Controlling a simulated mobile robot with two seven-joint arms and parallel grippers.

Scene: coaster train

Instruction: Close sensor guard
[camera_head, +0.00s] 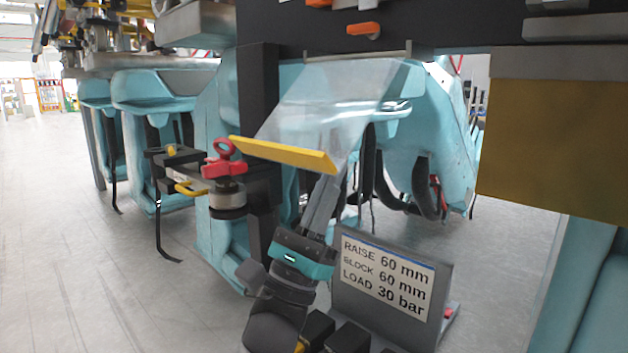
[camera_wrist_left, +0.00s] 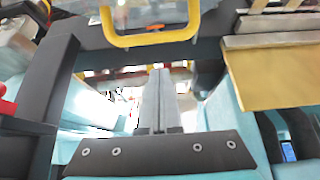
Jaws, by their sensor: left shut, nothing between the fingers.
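The sensor guard (camera_head: 335,95) is a clear, tilted panel hanging from a hinge line under the dark beam, with a yellow strip (camera_head: 283,154) along its lower front edge. It is swung outward, not hanging straight down. My left gripper (camera_head: 330,182) points up just below the right part of the yellow strip; its fingers are shut and empty. In the left wrist view the shut fingers (camera_wrist_left: 158,75) point toward a yellow bar (camera_wrist_left: 150,39) at the top, with a gap in the picture. Whether the tips touch the guard I cannot tell. My right gripper is not in view.
A red knob and fitting (camera_head: 225,165) on a dark bracket stand left of the guard. A sign (camera_head: 388,278) reading RAISE 60 mm, BLOCK 60 mm, LOAD 30 bar stands right of my arm. An orange handle (camera_head: 363,29) is on the beam above. A tan panel (camera_head: 555,135) hangs at right.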

